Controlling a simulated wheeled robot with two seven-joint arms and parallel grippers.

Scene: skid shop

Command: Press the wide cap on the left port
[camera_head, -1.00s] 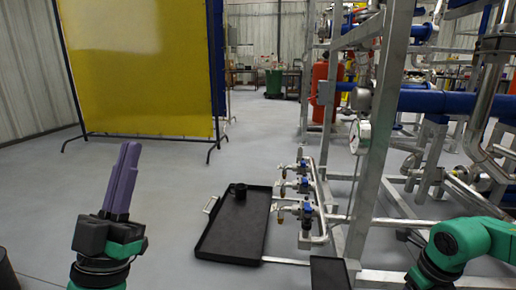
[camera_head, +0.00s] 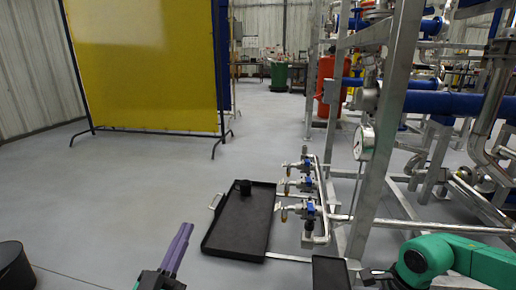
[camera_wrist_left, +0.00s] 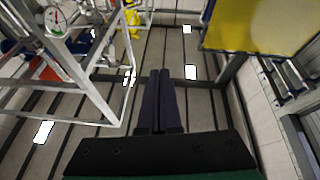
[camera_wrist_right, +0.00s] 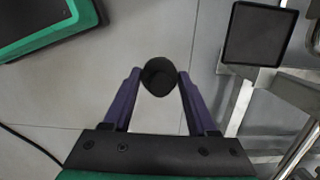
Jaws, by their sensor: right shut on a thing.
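I cannot tell whether this is the wide cap. In the head view, the right arm is at the lower right; its held cap is not clear there. My left gripper (camera_head: 184,232) is low in the head view; its purple fingers are together and empty, also in the left wrist view (camera_wrist_left: 160,100). A pipe manifold with several blue-handled valves (camera_head: 308,210) stands right of centre; I cannot tell which port is the left one.
A black tray (camera_head: 240,235) on the floor holds a small black cylindrical piece (camera_head: 244,187). A dark square plate (camera_head: 330,272) is at the bottom, beside the steel frame (camera_head: 375,180). A yellow screen (camera_head: 145,70) stands at the back left.

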